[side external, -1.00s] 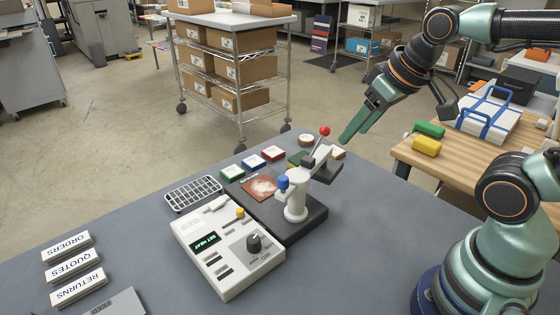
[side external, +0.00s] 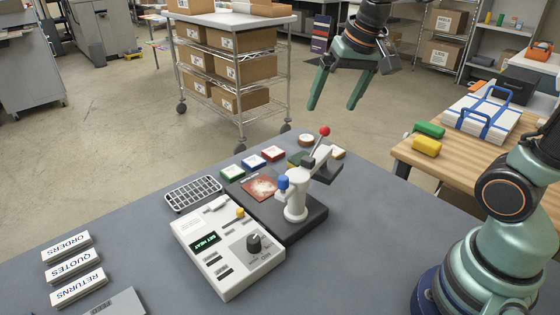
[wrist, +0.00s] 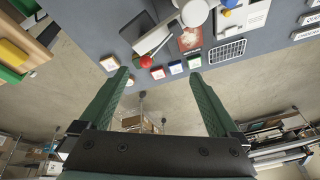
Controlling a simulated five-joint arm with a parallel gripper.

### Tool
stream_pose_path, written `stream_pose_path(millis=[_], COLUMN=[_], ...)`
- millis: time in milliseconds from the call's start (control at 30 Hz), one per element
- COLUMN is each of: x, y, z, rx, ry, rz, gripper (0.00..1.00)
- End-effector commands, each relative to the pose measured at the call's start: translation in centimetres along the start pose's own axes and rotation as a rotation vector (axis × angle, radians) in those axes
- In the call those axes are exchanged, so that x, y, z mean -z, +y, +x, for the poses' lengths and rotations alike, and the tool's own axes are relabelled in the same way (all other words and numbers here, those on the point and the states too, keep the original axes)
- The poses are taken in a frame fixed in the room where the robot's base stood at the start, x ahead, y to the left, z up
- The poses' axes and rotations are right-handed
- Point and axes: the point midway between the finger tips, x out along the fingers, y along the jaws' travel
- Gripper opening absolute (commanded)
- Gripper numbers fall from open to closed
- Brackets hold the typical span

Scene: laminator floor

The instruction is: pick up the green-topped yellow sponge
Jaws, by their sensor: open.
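A green-topped block (side external: 429,130), which looks like the sponge, lies on the wooden table at the right in the side view. A thin yellow edge seems to show below its green top. A plain yellow block (side external: 427,147) lies just in front of it. In the wrist view the green one (wrist: 10,75) and the yellow one (wrist: 12,53) are at the left edge, outside my fingers. My gripper (side external: 331,105) is open and empty, pointing down, well left of the blocks in the side view and above the far side of the grey bench.
A lever press with a red knob (side external: 325,131) stands on the grey bench (side external: 350,260) beside a control box (side external: 228,250). Small coloured boxes (side external: 253,163) and a wire rack (side external: 193,194) are near. A blue-strapped white bundle (side external: 482,120) lies behind the blocks. A cart (side external: 235,22) stands behind.

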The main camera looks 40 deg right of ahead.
Motion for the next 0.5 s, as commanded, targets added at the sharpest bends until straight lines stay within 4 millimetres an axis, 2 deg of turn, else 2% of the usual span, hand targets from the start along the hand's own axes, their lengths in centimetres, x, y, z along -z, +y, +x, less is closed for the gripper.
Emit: stream_pose_path(millis=[33,267,500], x=[1.4,6.6,10.8], y=[-0.1,-0.2,0.6], z=[0.7,4.3,10.0], rx=[-0.014,-0.074,-0.156], ry=[-0.023,-0.096,-0.160], rz=[0.065,0.361,0.670], gripper=[0.97,0.97,0.97])
